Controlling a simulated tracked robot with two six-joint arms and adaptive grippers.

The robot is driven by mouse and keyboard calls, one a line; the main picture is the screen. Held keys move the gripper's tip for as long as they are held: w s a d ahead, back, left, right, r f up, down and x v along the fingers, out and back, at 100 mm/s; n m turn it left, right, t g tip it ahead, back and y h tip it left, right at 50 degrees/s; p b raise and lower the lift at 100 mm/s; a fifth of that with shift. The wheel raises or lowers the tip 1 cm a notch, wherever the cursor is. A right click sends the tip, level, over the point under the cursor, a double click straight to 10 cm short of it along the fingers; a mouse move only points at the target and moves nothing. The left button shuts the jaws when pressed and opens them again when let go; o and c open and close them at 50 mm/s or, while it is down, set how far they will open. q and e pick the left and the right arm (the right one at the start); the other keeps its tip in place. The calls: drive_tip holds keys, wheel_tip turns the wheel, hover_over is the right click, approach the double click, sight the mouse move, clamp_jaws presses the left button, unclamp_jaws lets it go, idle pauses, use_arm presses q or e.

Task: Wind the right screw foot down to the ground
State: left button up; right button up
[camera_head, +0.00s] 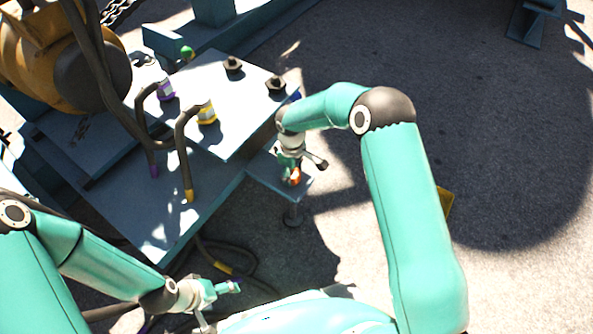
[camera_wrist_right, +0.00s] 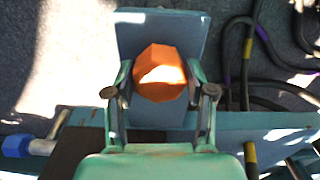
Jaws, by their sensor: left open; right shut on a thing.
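The right screw foot has an orange hex head (camera_wrist_right: 160,72), which sits over a blue bracket plate (camera_wrist_right: 185,25) in the right wrist view. In the head view the orange head (camera_head: 295,175) shows just below my right gripper (camera_head: 293,166). My right gripper's fingers (camera_wrist_right: 160,95) are shut on the head's two sides. My left gripper (camera_head: 225,288) is open and empty at the lower left, away from the foot.
A blue-grey frame carries a flat plate (camera_head: 225,125) with purple and yellow cable connectors (camera_head: 207,115) and black fittings. Dark cables (camera_head: 240,265) lie on the ground below. A blue hex end (camera_wrist_right: 17,146) shows at the wrist view's left. Open ground lies to the right.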

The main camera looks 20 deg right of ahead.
drive_tip(key=shift+w+a+r, duration=0.1)
drive_tip(key=shift+w+r, duration=0.05)
drive_tip(key=shift+w, duration=0.1)
drive_tip(key=o, duration=1.1)
drive_tip(key=shift+s, duration=0.1)
wheel_tip(320, 180, up, 12)
drive_tip(key=shift+f, duration=0.2)
